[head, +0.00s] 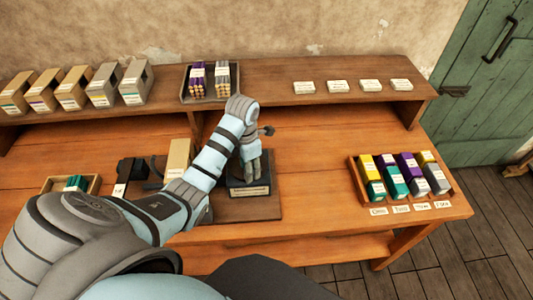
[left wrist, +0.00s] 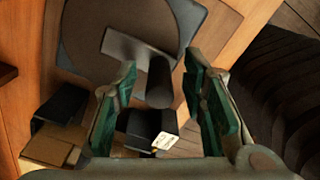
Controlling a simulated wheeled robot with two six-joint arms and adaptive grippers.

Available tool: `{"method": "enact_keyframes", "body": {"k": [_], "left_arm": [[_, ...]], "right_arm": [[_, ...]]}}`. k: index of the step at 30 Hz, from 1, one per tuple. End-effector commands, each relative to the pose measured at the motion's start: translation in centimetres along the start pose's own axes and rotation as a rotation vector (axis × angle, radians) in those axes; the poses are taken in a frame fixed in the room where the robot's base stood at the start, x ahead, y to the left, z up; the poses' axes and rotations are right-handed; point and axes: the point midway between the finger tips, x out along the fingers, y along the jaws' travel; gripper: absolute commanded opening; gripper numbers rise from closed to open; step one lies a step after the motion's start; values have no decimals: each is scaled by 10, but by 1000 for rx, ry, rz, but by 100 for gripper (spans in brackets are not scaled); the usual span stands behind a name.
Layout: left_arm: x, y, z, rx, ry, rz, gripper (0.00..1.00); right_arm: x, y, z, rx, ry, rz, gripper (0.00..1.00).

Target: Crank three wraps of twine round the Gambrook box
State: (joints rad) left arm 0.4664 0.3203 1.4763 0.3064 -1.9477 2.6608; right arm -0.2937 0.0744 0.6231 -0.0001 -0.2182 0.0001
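The winding machine stands on a brown base board (head: 232,212), with a dark labelled block (head: 250,190) at its front. A tan box (head: 180,158) stands upright at its left; I cannot read its name, and I cannot make out any twine on it. In the left wrist view a dark round disc (left wrist: 85,35) carries a grey crank arm (left wrist: 125,45) with a dark cylindrical handle (left wrist: 160,85). My left gripper (head: 252,168) is over the machine. In the left wrist view its green-padded fingers (left wrist: 161,72) are apart, with the handle showing between them. My right gripper is out of view.
A shelf at the back holds several tan and grey boxes (head: 73,88), a tray of bundled sticks (head: 184,97) and white cards (head: 337,86). A small crate (head: 50,184) is at the left.

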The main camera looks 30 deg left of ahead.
Motion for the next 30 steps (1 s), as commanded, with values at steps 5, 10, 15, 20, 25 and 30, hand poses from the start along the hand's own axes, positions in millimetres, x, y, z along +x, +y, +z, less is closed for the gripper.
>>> {"method": "enact_keyframes", "body": {"k": [5,10,15,20,25,30], "left_arm": [[1,1,-2,-5,0,1,38],[1,0,-1,-1,0,1,25],[1,0,0,1,-1,2,0],[0,0,1,2,-2,2,0],[0,1,0,19,-3,4,0],[-1,3,-2,77,-4,5,0]], "right_arm": [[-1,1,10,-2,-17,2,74],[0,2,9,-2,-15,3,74],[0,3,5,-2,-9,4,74],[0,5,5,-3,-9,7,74],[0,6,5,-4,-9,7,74],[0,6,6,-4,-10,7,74]]}}
